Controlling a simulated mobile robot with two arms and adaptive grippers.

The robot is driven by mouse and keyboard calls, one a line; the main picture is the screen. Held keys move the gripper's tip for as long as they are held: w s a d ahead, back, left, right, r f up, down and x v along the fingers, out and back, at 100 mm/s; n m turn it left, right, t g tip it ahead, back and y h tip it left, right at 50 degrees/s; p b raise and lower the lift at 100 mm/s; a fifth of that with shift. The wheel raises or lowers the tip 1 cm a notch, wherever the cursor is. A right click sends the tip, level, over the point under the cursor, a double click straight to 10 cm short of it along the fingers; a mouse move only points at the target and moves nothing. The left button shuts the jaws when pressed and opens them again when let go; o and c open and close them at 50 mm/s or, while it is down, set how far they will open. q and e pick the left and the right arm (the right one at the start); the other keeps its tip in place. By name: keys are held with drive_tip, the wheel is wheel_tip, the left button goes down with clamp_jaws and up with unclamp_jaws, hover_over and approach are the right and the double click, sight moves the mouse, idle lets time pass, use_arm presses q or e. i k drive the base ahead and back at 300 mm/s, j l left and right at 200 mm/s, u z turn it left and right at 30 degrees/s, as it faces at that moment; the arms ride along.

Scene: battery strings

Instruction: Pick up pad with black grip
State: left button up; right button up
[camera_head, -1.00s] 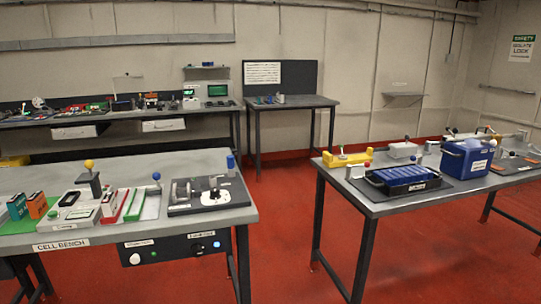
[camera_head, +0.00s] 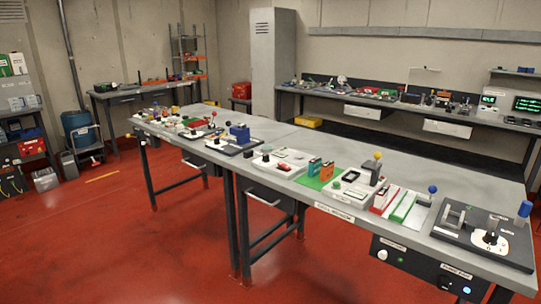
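Several small parts with dark grips stand on the long grey bench (camera_head: 228,172), too small to tell which is the pad with the black grip. One is a dark upright knob on a round white piece (camera_head: 491,238) on the dark plate at the near right end. Another is a dark round knob (camera_head: 266,150) near the bench's middle. A dark low piece (camera_head: 350,176) lies in a pale tray beside the yellow-ball post. Neither of my grippers is in view.
Red and green strips (camera_head: 404,206), a green mat (camera_head: 318,176) and a blue block (camera_head: 240,133) also sit on the bench. A back bench (camera_head: 380,100) and a grey locker (camera_head: 273,60) stand behind. Open red floor (camera_head: 120,235) lies at the left front.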

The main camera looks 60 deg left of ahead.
sight(248, 154)
drive_tip(key=u, duration=1.95)
drive_tip(key=i+j+z, duration=0.2)
drive_tip(key=z, duration=0.3)
drive_tip(key=i+j+z, duration=0.15)
drive_tip(key=z, duration=0.35)
drive_tip(key=j+z, duration=0.45)
drive_tip(key=i+l, duration=0.05)
